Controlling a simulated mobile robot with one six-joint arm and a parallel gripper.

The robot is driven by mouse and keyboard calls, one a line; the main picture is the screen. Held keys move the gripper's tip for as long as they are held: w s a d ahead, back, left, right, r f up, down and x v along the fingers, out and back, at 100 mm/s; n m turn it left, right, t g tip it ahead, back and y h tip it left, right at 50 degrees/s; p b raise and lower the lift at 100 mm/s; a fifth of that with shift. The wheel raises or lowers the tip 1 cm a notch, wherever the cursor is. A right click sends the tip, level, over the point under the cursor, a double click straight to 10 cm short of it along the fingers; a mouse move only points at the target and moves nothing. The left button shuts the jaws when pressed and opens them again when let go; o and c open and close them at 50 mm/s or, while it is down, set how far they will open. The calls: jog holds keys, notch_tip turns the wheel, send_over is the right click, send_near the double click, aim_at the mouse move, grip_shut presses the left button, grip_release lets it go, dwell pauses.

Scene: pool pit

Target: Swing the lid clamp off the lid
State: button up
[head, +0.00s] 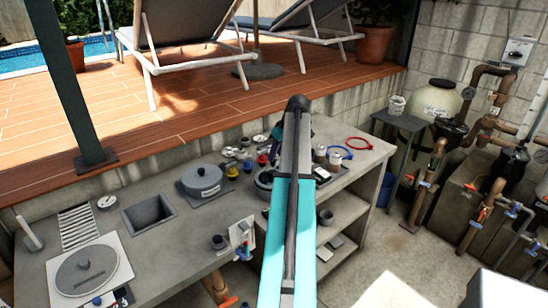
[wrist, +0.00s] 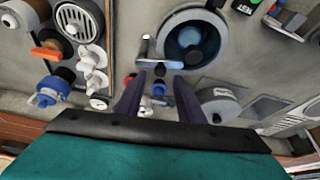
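In the wrist view, a round housing with a clear lid (wrist: 192,38) and a blue inside stands at top centre. A metallic bar with a raised end (wrist: 144,48), which looks like the lid clamp, lies along the lid's near-left edge. My gripper (wrist: 159,76) is open and empty, its two dark purple fingers apart. The fingertips appear just short of the bar, on either side of its line; I cannot tell whether they touch. In the head view, the housing (head: 263,181) is mostly hidden behind my arm, and my gripper is largely hidden too.
A grey lidded pot (head: 202,179) stands left of the housing on the concrete counter (head: 180,235). Small red, yellow and blue fittings (head: 262,160) sit close by. A sink (head: 148,213) is farther left. Jars (head: 335,156) and red and blue rings (head: 359,143) lie right.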

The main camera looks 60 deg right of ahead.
aim_at(274, 164)
jog(key=shift+p+x, duration=0.45)
jog(key=shift+x, duration=1.35)
grip_shut()
